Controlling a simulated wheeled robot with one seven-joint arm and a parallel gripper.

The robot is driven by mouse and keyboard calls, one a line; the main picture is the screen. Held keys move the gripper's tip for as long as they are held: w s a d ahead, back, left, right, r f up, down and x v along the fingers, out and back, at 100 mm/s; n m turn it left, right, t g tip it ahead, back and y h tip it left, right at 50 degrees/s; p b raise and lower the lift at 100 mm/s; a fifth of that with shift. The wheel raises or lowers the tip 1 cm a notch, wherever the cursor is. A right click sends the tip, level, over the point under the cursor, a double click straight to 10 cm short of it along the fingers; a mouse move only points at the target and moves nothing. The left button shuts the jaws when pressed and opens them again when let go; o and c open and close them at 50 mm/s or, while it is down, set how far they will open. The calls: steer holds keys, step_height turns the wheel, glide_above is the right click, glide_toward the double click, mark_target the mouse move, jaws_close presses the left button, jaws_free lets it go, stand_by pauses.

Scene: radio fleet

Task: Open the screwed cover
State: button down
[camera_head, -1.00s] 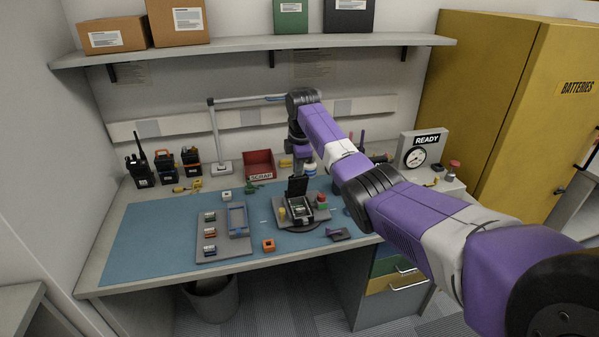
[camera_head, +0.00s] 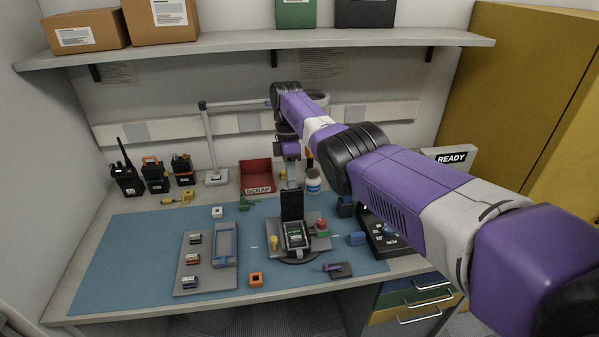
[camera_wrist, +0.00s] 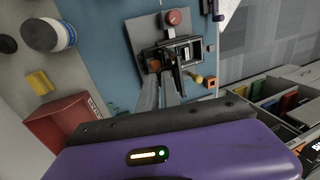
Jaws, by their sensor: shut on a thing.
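A dark device (camera_head: 297,236) with a light face sits on a grey fixture on the blue mat. Its black cover (camera_head: 292,204) stands upright at the device's back edge. My gripper (camera_head: 291,185) reaches down from behind and is shut on the upper edge of the cover. In the wrist view my gripper (camera_wrist: 163,88) points at the device (camera_wrist: 182,52), with the dark cover (camera_wrist: 176,76) edge-on at the fingertips. The exact contact is partly hidden. I cannot make out any screws.
A grey tray (camera_head: 192,277) with small coloured parts lies left of the fixture. A red scrap bin (camera_head: 257,190) and a white bottle (camera_head: 313,186) stand behind. A red knob (camera_head: 321,225) and a yellow peg (camera_head: 274,242) flank the device. Open mat lies at far left.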

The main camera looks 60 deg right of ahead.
steer(key=shift+s+a+f+g+y, duration=0.15)
steer(key=shift+s+a+f, duration=0.1)
steer(key=shift+f, duration=0.35)
steer(key=shift+s+a+f+g+y, duration=0.1)
steer(key=shift+a+f+g+y, duration=0.1)
steer(key=shift+f, duration=0.4)
steer(key=c, duration=1.5)
jaws_free()
steer(key=shift+c, duration=0.2)
steer(key=b+v, duration=0.6)
steer(key=v, duration=0.3)
steer(key=shift+r, duration=0.4)
steer(key=shift+a, duration=0.15)
